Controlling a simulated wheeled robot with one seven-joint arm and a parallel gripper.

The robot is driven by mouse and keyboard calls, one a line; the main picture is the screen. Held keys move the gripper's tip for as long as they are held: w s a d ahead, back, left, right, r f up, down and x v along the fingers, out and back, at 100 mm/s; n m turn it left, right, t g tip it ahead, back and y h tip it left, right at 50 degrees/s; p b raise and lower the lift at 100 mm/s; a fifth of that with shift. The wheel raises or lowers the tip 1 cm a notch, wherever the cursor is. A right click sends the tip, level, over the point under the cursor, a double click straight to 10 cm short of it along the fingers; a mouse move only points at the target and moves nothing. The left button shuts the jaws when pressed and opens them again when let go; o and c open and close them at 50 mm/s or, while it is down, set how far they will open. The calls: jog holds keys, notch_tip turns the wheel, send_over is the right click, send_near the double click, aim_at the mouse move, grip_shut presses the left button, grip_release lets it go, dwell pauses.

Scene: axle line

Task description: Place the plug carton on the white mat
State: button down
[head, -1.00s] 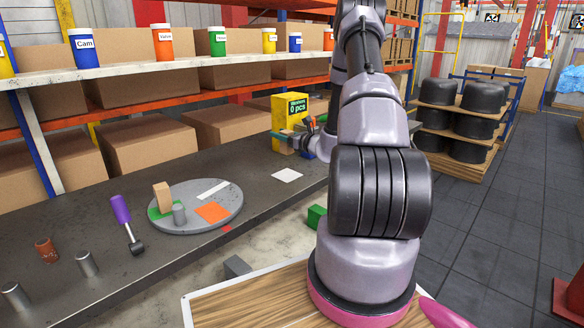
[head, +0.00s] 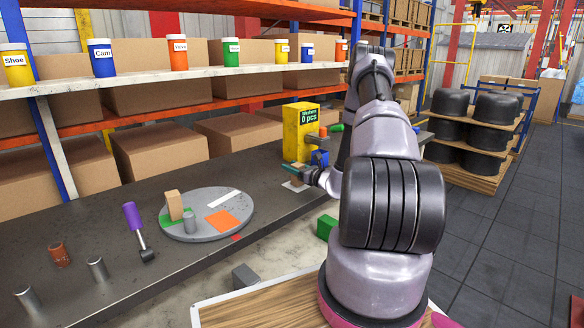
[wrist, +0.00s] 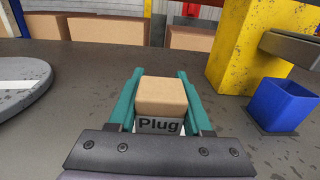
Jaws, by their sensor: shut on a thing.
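The plug carton (wrist: 161,95) is a small tan box with a dark "Plug" label, upright between the teal fingers in the wrist view. My gripper (wrist: 160,88) is shut on it. Slivers of white show below the carton in the wrist view.
A yellow dispenser (head: 292,134) stands just behind, with a blue bin (wrist: 283,104) at its right. A grey turntable (head: 190,229) with a tan block and grey cylinder is on the left. Shelves with jars line the back.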

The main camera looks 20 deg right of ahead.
jog(key=shift+c, duration=1.6)
grip_release()
jog(key=shift+f, duration=0.1)
jog(key=shift+s+d, duration=0.1)
jog(key=shift+s, duration=0.15)
jog(key=v, duration=1.1)
jog(key=shift+s+r, duration=0.1)
jog(key=shift+r, duration=0.2)
jog(key=s+a+r+n+g+y, duration=0.35)
jog(key=a+r+n+g, duration=0.35)
jog(key=a+r, duration=0.4)
jog(key=s+a+r+n+g+y, duration=0.3)
jog(key=s+a+r+n+g, duration=0.25)
jog(key=a+r+n, duration=0.4)
jog(key=s+r+n+t+h, duration=0.2)
jog(key=s+r+n+h, duration=0.8)
jog(key=s+r, duration=0.5)
jog(key=s+n, duration=0.1)
jog(key=s, duration=0.2)
jog(key=shift+a+t+h, duration=0.35)
